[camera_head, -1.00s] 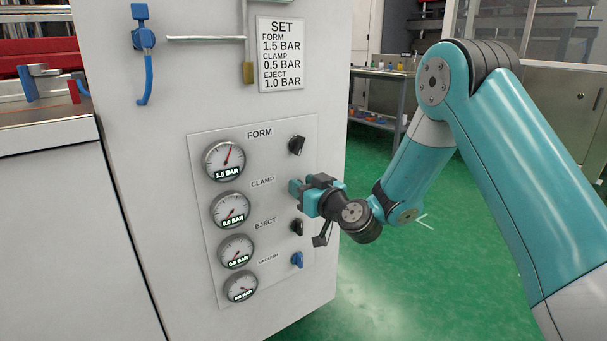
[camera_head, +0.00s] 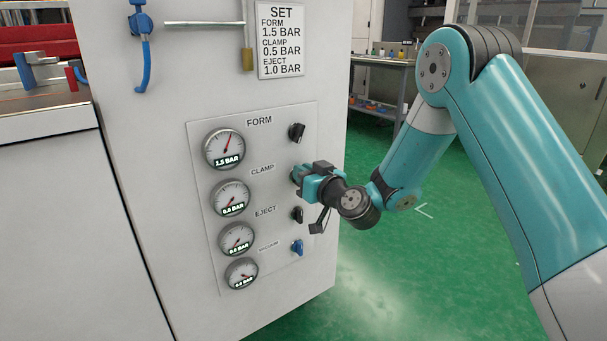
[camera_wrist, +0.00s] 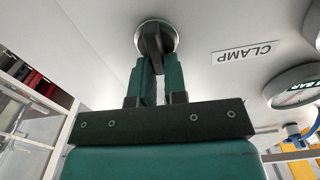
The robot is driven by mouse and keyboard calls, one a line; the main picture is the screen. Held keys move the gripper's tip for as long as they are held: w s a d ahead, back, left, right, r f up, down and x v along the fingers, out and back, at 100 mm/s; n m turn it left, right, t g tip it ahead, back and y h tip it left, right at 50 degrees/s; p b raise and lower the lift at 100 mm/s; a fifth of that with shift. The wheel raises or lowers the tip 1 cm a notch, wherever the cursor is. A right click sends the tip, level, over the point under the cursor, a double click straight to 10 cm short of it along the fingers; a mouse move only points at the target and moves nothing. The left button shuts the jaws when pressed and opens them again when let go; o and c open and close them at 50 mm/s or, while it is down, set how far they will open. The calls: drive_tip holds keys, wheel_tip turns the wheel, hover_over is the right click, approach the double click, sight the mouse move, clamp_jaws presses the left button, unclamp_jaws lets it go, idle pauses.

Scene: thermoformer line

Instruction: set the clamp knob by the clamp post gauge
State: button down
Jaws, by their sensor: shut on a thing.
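The clamp knob (camera_wrist: 152,38) is black on a round silver base in the wrist view. My gripper (camera_wrist: 158,72) is shut on it, with one teal finger on each side. In the head view my gripper (camera_head: 298,177) hides the knob at the panel's right side. The clamp gauge (camera_head: 231,198) is the second dial down, beside the CLAMP label (camera_head: 262,169). Its needle points to the lower left; its small digits are too blurred to read surely. The set sign (camera_head: 281,40) lists clamp 0.5 BAR, form 1.5 and eject 1.0.
The form knob (camera_head: 297,132) is just above my gripper; the eject knob (camera_head: 297,214) and blue vacuum knob (camera_head: 298,247) are below. The form gauge (camera_head: 224,148) reads 1.5 BAR. A blue valve handle (camera_head: 142,45) hangs at upper left. Green floor (camera_head: 400,270) lies open at right.

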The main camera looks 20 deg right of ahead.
drive_tip(key=m, duration=0.4)
drive_tip(key=d+m, duration=0.1)
drive_tip(key=m, duration=0.3)
drive_tip(key=f+m, duration=0.1)
drive_tip(key=m, duration=0.3)
drive_tip(key=shift+w+d, duration=0.25)
drive_tip(key=shift+d, duration=0.05)
drive_tip(key=shift+m, duration=0.3)
drive_tip(key=c, duration=1.2)
unclamp_jaws()
drive_tip(key=shift+o, duration=0.2)
drive_tip(key=shift+f, duration=0.1)
